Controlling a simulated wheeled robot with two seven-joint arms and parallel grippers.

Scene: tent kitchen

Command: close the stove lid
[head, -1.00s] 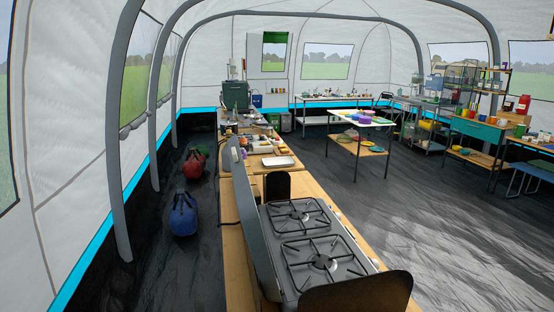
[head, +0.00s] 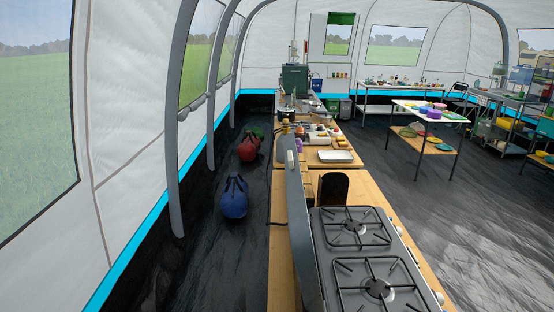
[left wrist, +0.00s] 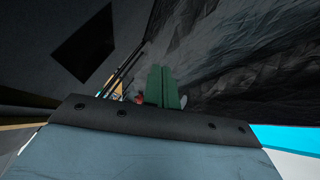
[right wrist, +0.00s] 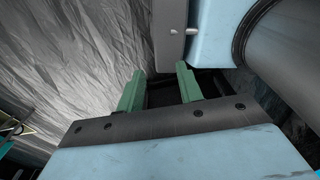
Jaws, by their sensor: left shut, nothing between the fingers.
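The stove (head: 345,250) stands on a wooden counter in the lower middle of the head view, with black pan grates over its burners. Its grey stove lid (head: 303,238) stands raised, close to upright, along the stove's left edge, seen nearly edge-on. Neither gripper shows in the head view. In the left wrist view my left gripper (left wrist: 163,86) has its green fingers together, with nothing between them. In the right wrist view my right gripper (right wrist: 160,86) has its green fingers apart and empty. I cannot tell how far either gripper is from the lid.
A dark rounded panel (head: 333,189) stands at the stove's far end. Beyond it are a white tray (head: 336,156) and small kitchen items. Blue (head: 234,197) and red (head: 247,148) bags lie on the floor at left. The floor right of the counter is clear.

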